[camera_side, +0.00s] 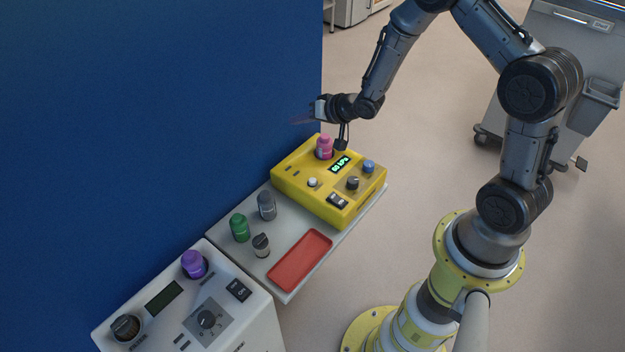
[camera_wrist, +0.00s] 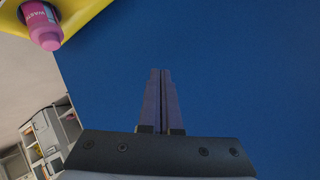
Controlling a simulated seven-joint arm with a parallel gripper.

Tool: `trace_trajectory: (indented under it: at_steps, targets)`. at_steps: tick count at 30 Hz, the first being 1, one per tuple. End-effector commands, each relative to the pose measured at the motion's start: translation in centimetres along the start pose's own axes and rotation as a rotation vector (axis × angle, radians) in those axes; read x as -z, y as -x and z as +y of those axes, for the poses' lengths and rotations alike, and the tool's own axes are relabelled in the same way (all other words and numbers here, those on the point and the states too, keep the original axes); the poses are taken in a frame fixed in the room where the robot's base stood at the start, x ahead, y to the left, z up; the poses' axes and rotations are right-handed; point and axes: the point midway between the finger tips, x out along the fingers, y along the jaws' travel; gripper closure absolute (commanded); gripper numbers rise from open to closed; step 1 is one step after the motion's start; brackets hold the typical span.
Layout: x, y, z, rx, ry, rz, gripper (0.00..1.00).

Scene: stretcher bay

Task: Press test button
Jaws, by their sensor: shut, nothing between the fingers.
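A yellow device (camera_side: 290,178) with a lit green display (camera_side: 340,164) stands on a grey shelf. On its top are a small white button (camera_side: 312,182), a blue knob (camera_side: 368,166), a dark knob (camera_side: 352,183) and a black rocker switch (camera_side: 337,201). I cannot read which control is marked test. My gripper (camera_side: 302,121) is above the device's far end, near the blue wall, apart from the controls. In the wrist view my gripper (camera_wrist: 161,72) is shut and empty, pointing at the blue wall. The device's yellow edge (camera_wrist: 72,15) shows at top left there.
A pink bottle (camera_side: 324,148) stands in the device, close below my gripper; it also shows in the wrist view (camera_wrist: 43,27). A red tray (camera_side: 300,260) and green (camera_side: 240,228) and grey (camera_side: 267,206) containers share the shelf. A white console (camera_side: 240,325) stands at front left. The blue wall (camera_side: 150,110) is close behind.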

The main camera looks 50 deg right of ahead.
Motion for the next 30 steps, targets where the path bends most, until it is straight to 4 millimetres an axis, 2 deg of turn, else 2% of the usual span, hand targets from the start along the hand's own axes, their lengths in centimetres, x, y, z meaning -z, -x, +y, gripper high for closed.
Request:
trace_trajectory:
  at_steps: [1,3,6,10,15,25,30]
  targets:
    - [-1.5,-0.7,1.6,-0.020,-0.014,-0.028,1.00]
    - [-3.2,-1.2,3.3,-0.045,-0.030,-0.061,1.00]
    - [-5.1,-1.6,5.2,-0.076,-0.052,-0.095,1.00]
    - [-6.7,-1.7,6.8,-0.102,-0.072,-0.125,1.00]
    - [-7.1,-1.7,7.6,-0.115,-0.083,-0.130,1.00]
    - [-7.1,-1.7,7.6,-0.115,-0.083,-0.130,1.00]
    - [-7.8,-2.3,8.2,-0.117,-0.084,-0.132,1.00]
